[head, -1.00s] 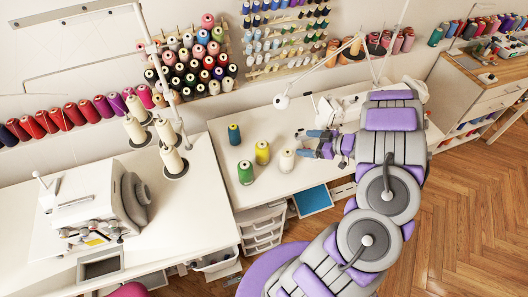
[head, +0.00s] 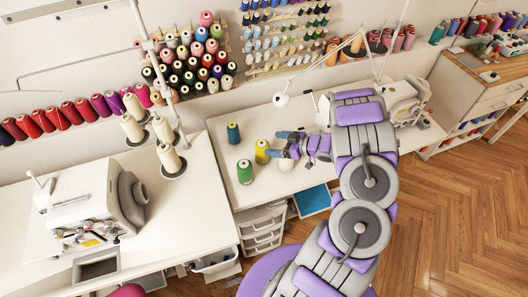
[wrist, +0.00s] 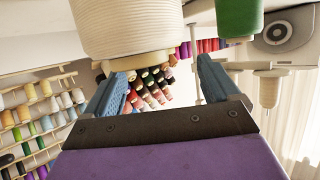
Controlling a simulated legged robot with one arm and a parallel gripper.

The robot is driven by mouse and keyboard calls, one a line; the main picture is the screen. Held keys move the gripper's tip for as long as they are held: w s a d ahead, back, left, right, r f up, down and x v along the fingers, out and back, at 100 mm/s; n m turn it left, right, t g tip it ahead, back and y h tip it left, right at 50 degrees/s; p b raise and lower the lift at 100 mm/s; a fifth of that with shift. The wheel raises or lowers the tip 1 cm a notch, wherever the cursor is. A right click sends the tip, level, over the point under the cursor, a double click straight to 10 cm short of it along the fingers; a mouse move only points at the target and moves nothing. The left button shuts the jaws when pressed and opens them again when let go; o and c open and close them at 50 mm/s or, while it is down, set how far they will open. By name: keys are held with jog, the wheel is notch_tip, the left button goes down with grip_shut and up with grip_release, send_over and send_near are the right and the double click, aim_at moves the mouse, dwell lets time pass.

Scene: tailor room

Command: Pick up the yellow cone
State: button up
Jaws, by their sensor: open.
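The yellow cone (head: 262,151) stands upright on the white table, just left of my gripper's fingertips in the head view. My gripper (head: 278,144) is open, with its two blue fingers pointing left toward the cone and nothing visibly held.
A green cone (head: 245,171) stands to the left and in front of the yellow one; a blue cone (head: 233,133) stands behind it. A lamp (head: 281,100) hangs behind the fingers. A sewing machine (head: 404,98) is at right.

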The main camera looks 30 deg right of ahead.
aim_at(265, 144)
jog(key=x, duration=0.2)
jog(key=b+x, duration=0.1)
jog(key=x, duration=0.2)
jog(key=shift+s+a, duration=0.15)
jog(key=shift+a, duration=0.15)
jog(key=shift+w+d+f, duration=0.15)
jog(key=shift+w+f, duration=0.05)
jog(key=shift+w, duration=0.05)
jog(key=shift+d, duration=0.25)
jog(key=shift+a, duration=0.45)
jog(key=c, duration=0.6)
jog(key=shift+d, duration=0.25)
jog(key=c, duration=1)
jog(key=shift+r, duration=0.1)
